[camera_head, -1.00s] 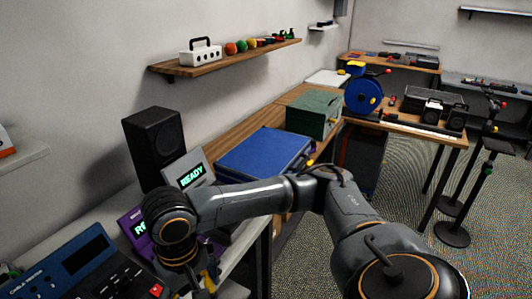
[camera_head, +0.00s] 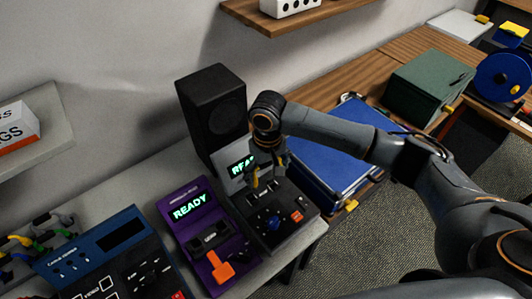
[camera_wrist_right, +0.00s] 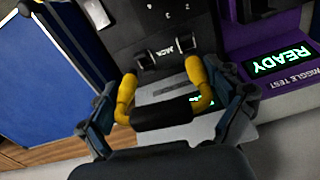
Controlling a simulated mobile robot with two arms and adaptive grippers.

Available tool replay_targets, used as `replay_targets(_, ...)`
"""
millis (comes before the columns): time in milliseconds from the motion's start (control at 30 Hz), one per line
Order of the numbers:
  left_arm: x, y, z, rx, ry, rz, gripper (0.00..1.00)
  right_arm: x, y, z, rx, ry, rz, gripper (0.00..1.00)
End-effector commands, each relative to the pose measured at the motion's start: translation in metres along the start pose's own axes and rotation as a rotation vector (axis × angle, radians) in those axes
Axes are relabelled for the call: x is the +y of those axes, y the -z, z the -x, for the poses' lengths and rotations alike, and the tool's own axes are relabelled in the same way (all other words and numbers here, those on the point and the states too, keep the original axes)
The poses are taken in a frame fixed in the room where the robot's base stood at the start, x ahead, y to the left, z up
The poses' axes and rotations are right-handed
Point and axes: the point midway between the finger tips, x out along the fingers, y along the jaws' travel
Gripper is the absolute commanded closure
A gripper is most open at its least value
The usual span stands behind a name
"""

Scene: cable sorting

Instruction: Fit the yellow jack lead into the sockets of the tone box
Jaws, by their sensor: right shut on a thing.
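The yellow jack lead (camera_wrist_right: 200,80) has two yellow bent ends and a black middle. My right gripper (camera_wrist_right: 166,104) is shut on it; the lead also shows in the head view (camera_head: 254,178). The tone box, which I take to be the grey and black unit (camera_head: 289,212), has a lit screen partly hidden by the gripper. Its panel shows in the wrist view (camera_wrist_right: 125,20) with a pair of sockets (camera_wrist_right: 165,52) marked JACK. The yellow ends point toward these sockets and appear apart from them. My left gripper is not in view.
A purple tester (camera_head: 191,235) with a READY screen and an orange part stands left of the tone box. A blue console (camera_head: 85,250) is further left. A black speaker (camera_head: 212,110) stands behind, and a blue case (camera_head: 335,160) lies to the right.

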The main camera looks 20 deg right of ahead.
Motion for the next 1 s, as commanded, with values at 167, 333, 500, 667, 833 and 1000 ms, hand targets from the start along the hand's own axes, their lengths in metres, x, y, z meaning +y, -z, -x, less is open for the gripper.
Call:
replay_targets(167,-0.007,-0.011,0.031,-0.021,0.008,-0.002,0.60,0.000,0.015,-0.009,-0.003,0.002,0.077,0.41)
replay_targets(333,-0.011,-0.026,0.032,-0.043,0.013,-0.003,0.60,0.001,0.019,-0.019,0.001,0.001,0.103,0.41)
replay_targets(500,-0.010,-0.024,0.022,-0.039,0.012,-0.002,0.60,0.002,0.019,-0.027,0.002,0.001,0.104,0.41)
replay_targets(667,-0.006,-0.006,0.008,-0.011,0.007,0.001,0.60,0.002,0.019,-0.038,0.002,0.000,0.103,0.41)
replay_targets(833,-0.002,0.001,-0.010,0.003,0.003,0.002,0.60,0.002,0.019,-0.051,0.002,-0.001,0.103,0.41)
replay_targets(1000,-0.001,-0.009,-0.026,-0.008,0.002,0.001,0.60,0.002,0.019,-0.063,0.002,-0.001,0.104,0.41)
